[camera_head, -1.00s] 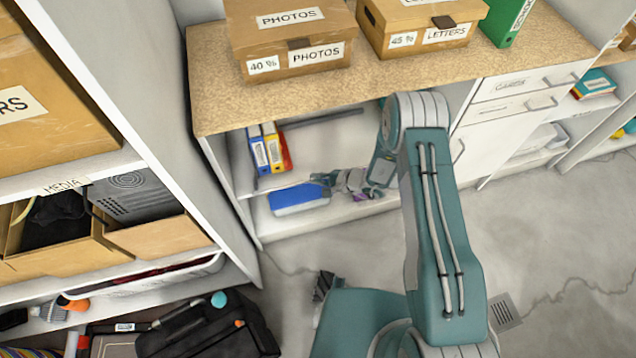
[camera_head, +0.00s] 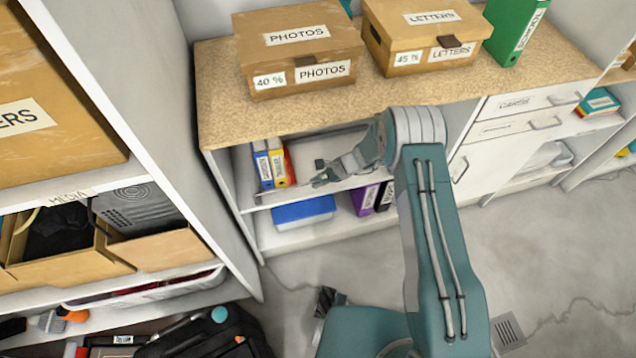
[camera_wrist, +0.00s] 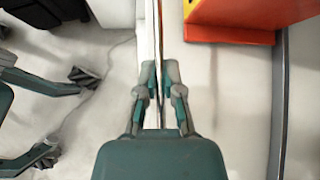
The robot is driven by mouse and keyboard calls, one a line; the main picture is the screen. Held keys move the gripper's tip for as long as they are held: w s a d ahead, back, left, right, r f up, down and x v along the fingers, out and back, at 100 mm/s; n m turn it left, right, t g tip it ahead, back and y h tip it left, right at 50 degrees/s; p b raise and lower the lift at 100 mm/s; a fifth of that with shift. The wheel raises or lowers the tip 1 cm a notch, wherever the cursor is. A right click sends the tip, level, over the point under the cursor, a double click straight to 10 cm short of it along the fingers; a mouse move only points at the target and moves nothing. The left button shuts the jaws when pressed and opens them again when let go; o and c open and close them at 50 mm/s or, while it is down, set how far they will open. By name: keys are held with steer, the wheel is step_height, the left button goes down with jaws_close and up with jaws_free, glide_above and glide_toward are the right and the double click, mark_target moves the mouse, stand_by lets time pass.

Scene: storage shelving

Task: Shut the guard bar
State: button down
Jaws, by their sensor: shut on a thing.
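The guard bar shows in the wrist view as a thin, pale upright strip (camera_wrist: 156,30) running between my fingers. My gripper (camera_wrist: 157,72) is shut on it, one finger on each side. In the head view my gripper (camera_head: 318,181) is at the front of the upper compartment of the low cabinet (camera_head: 245,205), right of the binders. The bar is hard to separate from the shelf's front edge there, and my fingers and wrist hide part of that edge.
Blue, yellow and red binders (camera_head: 270,166) stand at the compartment's left end; a red-orange one (camera_wrist: 235,15) is close right of the bar. A blue box (camera_head: 304,211) and purple and black binders (camera_head: 372,198) sit below. Boxes (camera_head: 300,50) stand on top. Floor lies in front.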

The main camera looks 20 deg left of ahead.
stand_by(0.6)
steer(key=c, duration=0.8)
jaws_free()
steer(key=shift+a, duration=0.2)
steer(key=shift+o, duration=0.2)
steer(key=shift+w+d, duration=0.1)
steer(key=v, duration=1.1)
steer(key=shift+w+d+r, duration=0.2)
steer(key=shift+w, duration=0.05)
steer(key=shift+w+d, duration=0.1)
